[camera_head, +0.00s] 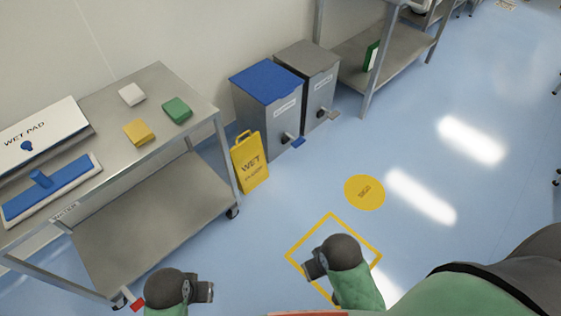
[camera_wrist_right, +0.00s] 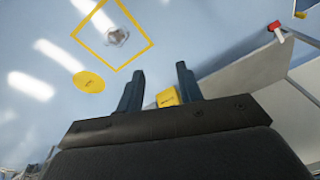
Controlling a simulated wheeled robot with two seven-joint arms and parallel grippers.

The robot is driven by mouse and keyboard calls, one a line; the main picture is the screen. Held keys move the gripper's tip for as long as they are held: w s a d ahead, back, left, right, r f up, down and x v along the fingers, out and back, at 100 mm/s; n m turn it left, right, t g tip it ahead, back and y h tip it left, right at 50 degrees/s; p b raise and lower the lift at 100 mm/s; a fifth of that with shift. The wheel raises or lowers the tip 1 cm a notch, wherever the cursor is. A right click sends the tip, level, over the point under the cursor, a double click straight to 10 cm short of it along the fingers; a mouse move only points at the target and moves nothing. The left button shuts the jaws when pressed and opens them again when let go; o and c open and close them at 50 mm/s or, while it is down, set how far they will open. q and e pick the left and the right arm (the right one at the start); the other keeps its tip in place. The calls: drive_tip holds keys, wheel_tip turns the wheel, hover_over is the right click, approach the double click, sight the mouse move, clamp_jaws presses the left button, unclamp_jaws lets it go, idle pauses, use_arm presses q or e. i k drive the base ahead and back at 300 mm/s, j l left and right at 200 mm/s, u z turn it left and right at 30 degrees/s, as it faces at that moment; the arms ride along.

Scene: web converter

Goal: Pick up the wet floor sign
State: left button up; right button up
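The yellow wet floor sign (camera_head: 250,162) stands upright on the floor between the cart and the blue-lidded bin, with a handle at its top. In the right wrist view a small yellow part of the sign (camera_wrist_right: 167,97) shows between the fingers, beyond them and apart. My right gripper (camera_head: 312,266) is over the floor, to the right of the sign and nearer to me. Its two fingers are spread and empty in the right wrist view (camera_wrist_right: 160,82). My left gripper (camera_head: 204,291) is at the bottom, near the cart's front corner; its fingers are not clear.
A steel cart (camera_head: 190,84) at left holds a mop head, a box and several coloured pads. A blue-lidded bin (camera_head: 266,82) and a grey bin (camera_head: 308,58) stand behind the sign. A yellow square outline (camera_head: 300,243) and yellow disc (camera_head: 365,192) mark the open floor.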

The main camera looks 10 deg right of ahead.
sight(248, 158)
drive_tip(key=i+l+z, duration=0.3)
drive_tip(key=i+l, duration=0.2)
drive_tip(key=i+l+z, duration=0.3)
drive_tip(key=i, duration=0.2)
